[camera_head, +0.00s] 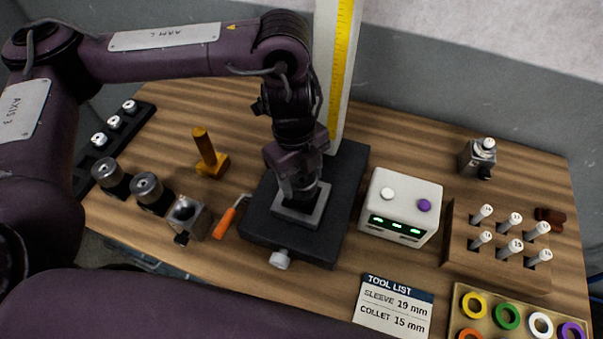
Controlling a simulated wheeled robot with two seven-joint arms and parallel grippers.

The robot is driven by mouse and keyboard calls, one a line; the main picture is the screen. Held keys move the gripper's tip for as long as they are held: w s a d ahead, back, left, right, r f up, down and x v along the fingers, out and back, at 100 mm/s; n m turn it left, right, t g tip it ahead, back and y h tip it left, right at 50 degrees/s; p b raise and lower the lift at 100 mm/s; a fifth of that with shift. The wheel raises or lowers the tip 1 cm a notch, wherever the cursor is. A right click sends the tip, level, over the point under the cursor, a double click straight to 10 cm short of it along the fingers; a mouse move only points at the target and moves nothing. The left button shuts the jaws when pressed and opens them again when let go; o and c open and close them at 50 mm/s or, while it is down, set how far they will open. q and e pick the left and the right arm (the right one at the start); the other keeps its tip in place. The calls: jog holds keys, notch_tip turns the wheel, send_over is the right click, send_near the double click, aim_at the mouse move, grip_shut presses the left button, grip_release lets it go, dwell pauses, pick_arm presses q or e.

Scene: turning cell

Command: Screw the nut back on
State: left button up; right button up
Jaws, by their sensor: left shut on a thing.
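My left gripper (299,190) points down over a grey square block (290,214) on a black base plate (345,185). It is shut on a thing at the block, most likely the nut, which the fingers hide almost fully. I cannot tell how the nut sits on its thread. A white knob (280,260) sticks out at the front of the base plate. My right gripper is not in view.
A yellow-scaled column (341,70) rises just behind the gripper. A white control box (400,203) stands to the right, a wooden collet rack (497,262) beyond it. An orange-handled tool (225,222), a metal block (187,216) and a brass post (205,150) lie left.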

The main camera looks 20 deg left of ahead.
pick_arm(q)
jog(key=shift+f, duration=0.15)
jog(key=o, duration=1.1)
jog(key=shift+w+a+r, duration=0.1)
jog(key=shift+a+r, duration=0.05)
jog(key=shift+r, duration=1.15)
jog(key=shift+w+a+r, duration=0.1)
jog(key=shift+a+r, duration=0.1)
jog(key=shift+r, duration=1.05)
jog(key=shift+w+a+r, duration=0.1)
jog(key=shift+a+r, duration=0.05)
jog(key=shift+r, duration=1.15)
